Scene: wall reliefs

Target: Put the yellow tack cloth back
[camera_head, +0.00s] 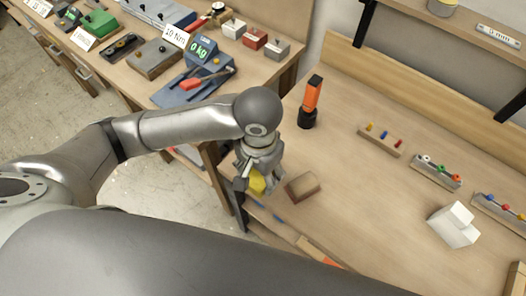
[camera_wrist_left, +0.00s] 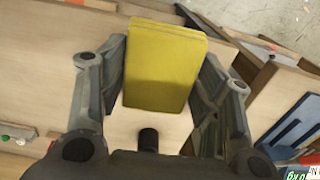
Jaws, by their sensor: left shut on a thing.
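The yellow tack cloth (camera_wrist_left: 165,68) is a flat, folded yellow block between the two fingers of my left gripper (camera_wrist_left: 165,85) in the left wrist view. In the head view a small part of the cloth (camera_head: 257,183) shows under my left gripper (camera_head: 256,178), at the left edge of the right-hand bench (camera_head: 345,210). My left gripper is shut on the cloth. Whether the cloth touches the bench top cannot be told. My right gripper is not in view.
A brown block (camera_head: 302,186) lies just right of my left gripper. An orange and black tool (camera_head: 310,102) stands behind it.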

